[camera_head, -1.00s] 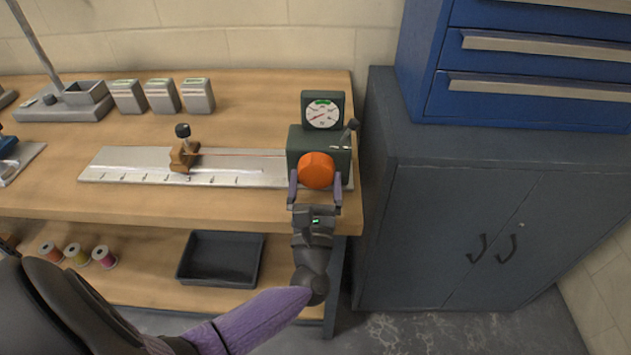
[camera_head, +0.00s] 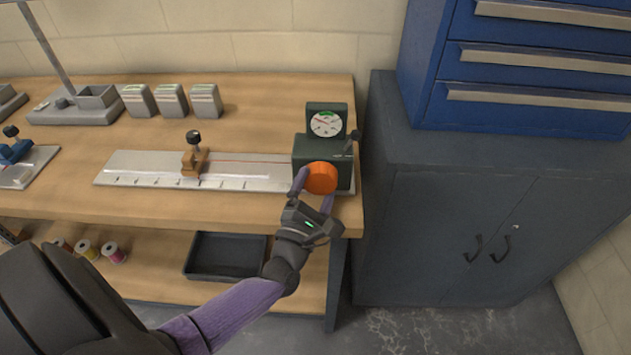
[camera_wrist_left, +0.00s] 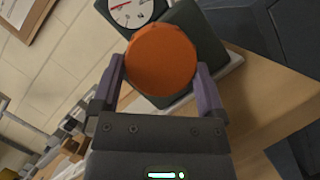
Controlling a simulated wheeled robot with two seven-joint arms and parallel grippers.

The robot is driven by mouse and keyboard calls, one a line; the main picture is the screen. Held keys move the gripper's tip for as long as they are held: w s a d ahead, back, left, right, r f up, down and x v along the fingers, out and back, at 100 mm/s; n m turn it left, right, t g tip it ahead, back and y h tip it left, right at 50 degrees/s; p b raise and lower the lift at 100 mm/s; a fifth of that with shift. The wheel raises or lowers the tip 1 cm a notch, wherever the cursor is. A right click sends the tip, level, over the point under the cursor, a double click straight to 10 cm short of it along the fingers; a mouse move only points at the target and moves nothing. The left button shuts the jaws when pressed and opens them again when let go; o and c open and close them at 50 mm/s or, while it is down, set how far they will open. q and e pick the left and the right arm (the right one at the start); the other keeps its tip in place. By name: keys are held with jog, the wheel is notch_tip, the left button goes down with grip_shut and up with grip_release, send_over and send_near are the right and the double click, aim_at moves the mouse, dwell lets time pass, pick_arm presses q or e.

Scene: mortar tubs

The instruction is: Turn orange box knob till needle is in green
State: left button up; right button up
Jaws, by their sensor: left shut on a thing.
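The orange knob (camera_head: 320,178) sits on the front of a dark green box (camera_head: 312,148) at the right end of the bench. It also shows in the left wrist view (camera_wrist_left: 160,58). A round white dial (camera_head: 326,124) stands on top of the box, with a green band at its top. Its red needle points left and slightly up, left of the green band as far as I can tell. My left gripper (camera_head: 315,188) is shut on the knob, one finger on each side, and its wrist is tilted. My right gripper is not in view.
A metal ruled rail (camera_head: 130,170) with a brown clamp (camera_head: 194,162) runs left from the box. A small dark lever (camera_head: 351,140) is at the box's right. A grey cabinet (camera_head: 440,220) stands right of the bench. A black tray (camera_head: 225,256) lies on the lower shelf.

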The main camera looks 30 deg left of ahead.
pick_arm(q)
jog(key=m+p, duration=0.1)
jog(key=m, duration=0.1)
jog(key=m+g+h+p, duration=0.1)
jog(key=m+p, duration=0.1)
jog(key=r+m+p, duration=0.1)
jog(key=m, duration=0.1)
jog(key=shift+a+g+h+p, duration=0.1)
jog(key=shift+g+h+p, duration=0.2)
jog(key=shift+h, duration=0.1)
jog(key=shift+s+f+m+g+p, duration=0.1)
jog(key=shift+m+g+p, duration=0.6)
jog(key=shift+m+p, duration=1.1)
jog(key=o, duration=0.9)
jog(key=s+d+p, duration=0.1)
jog(key=s, duration=0.8)
jog(key=shift+s+d, duration=0.3)
jog(key=shift+s, duration=0.05)
